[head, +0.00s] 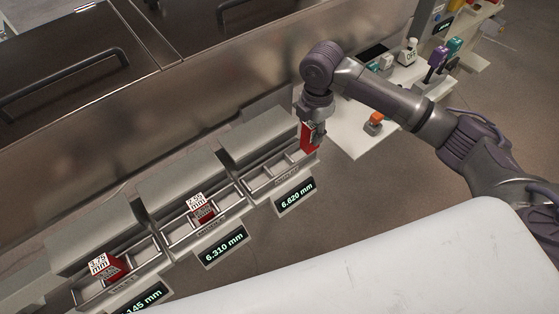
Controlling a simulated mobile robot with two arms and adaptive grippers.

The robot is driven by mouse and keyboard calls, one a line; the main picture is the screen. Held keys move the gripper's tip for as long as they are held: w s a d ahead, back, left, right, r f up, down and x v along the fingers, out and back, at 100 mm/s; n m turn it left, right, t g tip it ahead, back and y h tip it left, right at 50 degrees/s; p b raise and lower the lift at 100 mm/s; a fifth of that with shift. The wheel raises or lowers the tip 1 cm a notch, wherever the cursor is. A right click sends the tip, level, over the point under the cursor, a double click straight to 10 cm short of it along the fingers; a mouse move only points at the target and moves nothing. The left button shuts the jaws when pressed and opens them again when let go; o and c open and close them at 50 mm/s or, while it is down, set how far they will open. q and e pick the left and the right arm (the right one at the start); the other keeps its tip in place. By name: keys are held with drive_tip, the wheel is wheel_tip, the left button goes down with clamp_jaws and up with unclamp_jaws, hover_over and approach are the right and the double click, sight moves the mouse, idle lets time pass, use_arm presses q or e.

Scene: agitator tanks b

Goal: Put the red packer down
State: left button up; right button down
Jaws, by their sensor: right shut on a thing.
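A red packer (307,141) is in my right gripper (315,128), which is shut on it. It is at the right end of the row of metal trays, over or beside the rightmost tray (262,187); I cannot tell whether it touches the tray. Two other red packers sit in trays to the left: one with a 2.55 mm label (203,213) in the middle tray, and one with a 3.75 mm label (112,270) in the left tray. My left gripper is not in view.
Display plates below the trays read 6.620 mm (296,195), 6.310 mm (225,245) and, partly cut off, .145 mm (146,301). A pale bench (352,143) at the right holds an orange-topped block (374,122) and several small items. A metal cabinet with dark lids (90,60) stands behind.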

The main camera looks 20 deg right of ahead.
drive_tip(key=a+f, duration=0.2)
drive_tip(key=f, duration=0.1)
drive_tip(key=a+f, duration=0.3)
drive_tip(key=w+a+f, duration=0.1)
drive_tip(key=a+f, duration=0.2)
drive_tip(key=shift+a+p, duration=0.25)
drive_tip(key=shift+p, duration=0.1)
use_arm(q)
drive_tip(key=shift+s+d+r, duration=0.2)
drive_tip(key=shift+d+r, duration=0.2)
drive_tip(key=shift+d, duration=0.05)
use_arm(e)
drive_tip(key=shift+f, duration=0.1)
drive_tip(key=c, duration=0.8)
unclamp_jaws()
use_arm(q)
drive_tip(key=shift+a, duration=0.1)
use_arm(e)
drive_tip(key=shift+o, duration=0.2)
use_arm(q)
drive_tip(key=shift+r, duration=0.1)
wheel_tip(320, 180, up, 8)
drive_tip(key=p, duration=0.8)
use_arm(e)
wheel_tip(320, 180, up, 19)
